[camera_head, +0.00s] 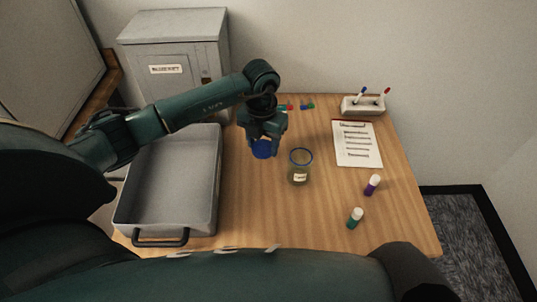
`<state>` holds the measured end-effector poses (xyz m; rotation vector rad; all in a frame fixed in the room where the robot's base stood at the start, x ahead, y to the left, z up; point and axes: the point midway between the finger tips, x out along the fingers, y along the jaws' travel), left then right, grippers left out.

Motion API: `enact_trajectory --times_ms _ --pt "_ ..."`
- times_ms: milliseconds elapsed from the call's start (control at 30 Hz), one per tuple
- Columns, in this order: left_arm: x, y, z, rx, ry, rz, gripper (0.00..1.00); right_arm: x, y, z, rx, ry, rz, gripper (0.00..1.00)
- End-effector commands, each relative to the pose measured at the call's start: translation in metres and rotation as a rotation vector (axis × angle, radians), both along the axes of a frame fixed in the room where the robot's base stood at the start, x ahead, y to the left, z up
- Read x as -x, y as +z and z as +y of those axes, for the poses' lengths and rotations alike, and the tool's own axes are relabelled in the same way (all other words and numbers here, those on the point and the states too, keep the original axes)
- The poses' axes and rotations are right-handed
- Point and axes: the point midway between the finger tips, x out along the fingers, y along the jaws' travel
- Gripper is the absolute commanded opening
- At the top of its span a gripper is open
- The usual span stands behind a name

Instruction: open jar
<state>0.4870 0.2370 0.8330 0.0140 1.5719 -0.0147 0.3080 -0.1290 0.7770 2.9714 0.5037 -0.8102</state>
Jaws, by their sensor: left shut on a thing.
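A glass jar (300,167) with a dark blue rim and a small white label stands upright on the wooden table, its top open. My left gripper (264,140) is to the left of the jar and shut on a round blue lid (262,149). The lid is apart from the jar and tilted towards the camera. The fingers hide part of the lid. The right gripper is not in the picture.
A grey tray (133,222) with a handle lies at left, before a grey cabinet (177,53). The table's front middle is clear.

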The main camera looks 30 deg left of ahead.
Motion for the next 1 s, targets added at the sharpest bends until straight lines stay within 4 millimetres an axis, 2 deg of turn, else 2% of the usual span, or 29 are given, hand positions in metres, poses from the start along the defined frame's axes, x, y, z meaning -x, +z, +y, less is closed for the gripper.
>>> enact_trajectory --times_ms 100,267,500,867,900,1000 --pt "0.000 -0.017 0.000 0.000 0.001 0.001 0.22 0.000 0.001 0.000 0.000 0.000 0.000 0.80" --pt "0.000 -0.028 0.000 -0.001 -0.001 0.000 0.22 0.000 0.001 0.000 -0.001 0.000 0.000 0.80" --pt "0.000 -0.059 0.000 0.000 -0.001 0.001 0.22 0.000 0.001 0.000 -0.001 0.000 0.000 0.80" --pt "0.000 -0.064 0.000 -0.001 -0.002 -0.001 0.22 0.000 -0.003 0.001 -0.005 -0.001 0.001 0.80" --pt "0.000 -0.062 0.000 -0.001 -0.002 -0.002 0.53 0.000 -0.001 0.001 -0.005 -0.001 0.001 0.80" --pt "0.000 -0.062 0.000 -0.001 -0.002 -0.001 0.61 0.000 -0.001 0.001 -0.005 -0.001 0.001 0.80"
